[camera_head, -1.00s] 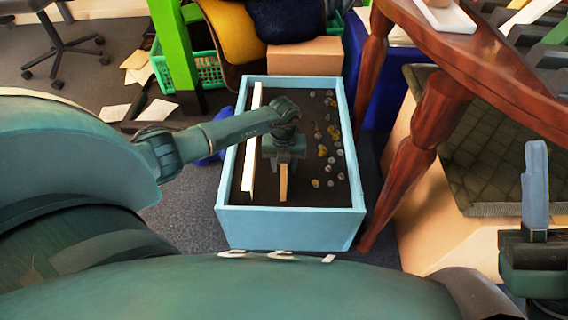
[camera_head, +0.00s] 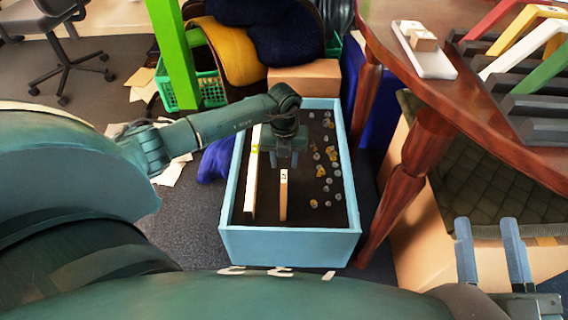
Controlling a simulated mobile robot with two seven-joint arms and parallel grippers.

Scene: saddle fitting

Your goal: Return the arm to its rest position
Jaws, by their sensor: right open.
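My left arm reaches in from the left, and my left gripper (camera_head: 284,158) points down over the light blue box (camera_head: 290,244). A narrow wooden piece (camera_head: 284,195) stands in the box just below the gripper's tips. I cannot tell whether the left jaws are closed or whether they touch that piece. My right gripper (camera_head: 489,245) is at the lower right, with its two blue-grey fingers pointing up and apart. It is open and empty, in front of the cardboard box.
A white-edged board (camera_head: 252,180) stands along the box's left side, and several small round pieces (camera_head: 326,160) lie at its right. A wooden table (camera_head: 425,60) holds a white tray (camera_head: 425,52) and coloured frames. A cardboard box (camera_head: 420,240) with a dark quilted pad stands below.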

